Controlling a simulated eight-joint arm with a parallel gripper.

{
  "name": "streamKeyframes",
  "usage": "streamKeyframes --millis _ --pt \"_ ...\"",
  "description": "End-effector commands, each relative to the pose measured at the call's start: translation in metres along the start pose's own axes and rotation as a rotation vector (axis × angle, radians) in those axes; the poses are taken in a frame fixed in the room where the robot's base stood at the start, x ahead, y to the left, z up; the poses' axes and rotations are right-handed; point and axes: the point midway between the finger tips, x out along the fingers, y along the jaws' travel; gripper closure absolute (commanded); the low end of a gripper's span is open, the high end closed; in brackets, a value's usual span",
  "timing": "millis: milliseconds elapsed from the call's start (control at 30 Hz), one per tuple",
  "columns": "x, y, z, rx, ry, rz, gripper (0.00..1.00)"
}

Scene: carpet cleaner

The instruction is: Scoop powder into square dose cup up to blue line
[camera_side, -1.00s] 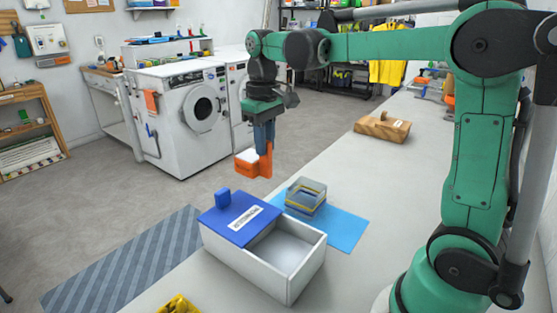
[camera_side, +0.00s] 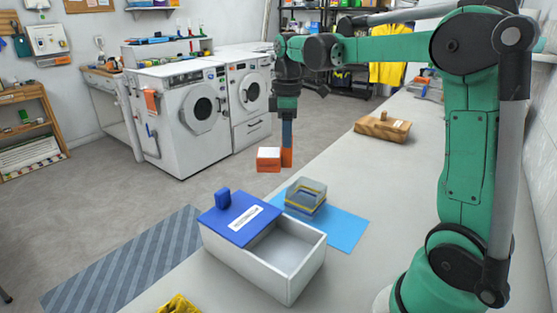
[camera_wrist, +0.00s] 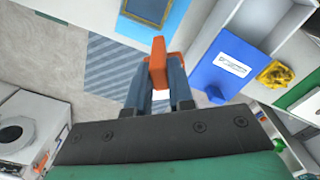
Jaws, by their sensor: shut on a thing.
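My gripper (camera_side: 287,146) is shut on the upright handle of an orange scoop (camera_side: 268,160) and holds it in the air, left of and above the dose cup. The white powder box (camera_side: 247,262) is partly open, with pale contents or floor inside.
The box's blue lid (camera_side: 238,216) with a knob covers its left part. A yellow cloth (camera_side: 175,304) lies at the front edge. The bench between block and mat is clear.

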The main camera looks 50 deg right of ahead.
Motion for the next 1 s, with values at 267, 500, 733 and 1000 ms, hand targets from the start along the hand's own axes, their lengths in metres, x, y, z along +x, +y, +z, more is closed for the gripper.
streamKeyframes --millis 267,500,733,1000 --pt "0.008 0.039 0.048 -0.553 -0.001 0.004 1.0" --pt "0.012 0.057 0.075 -0.874 -0.003 0.006 1.0" --pt "0.013 0.06 0.082 -0.964 -0.003 0.006 1.0" --pt "0.013 0.06 0.082 -0.965 -0.003 0.006 1.0"
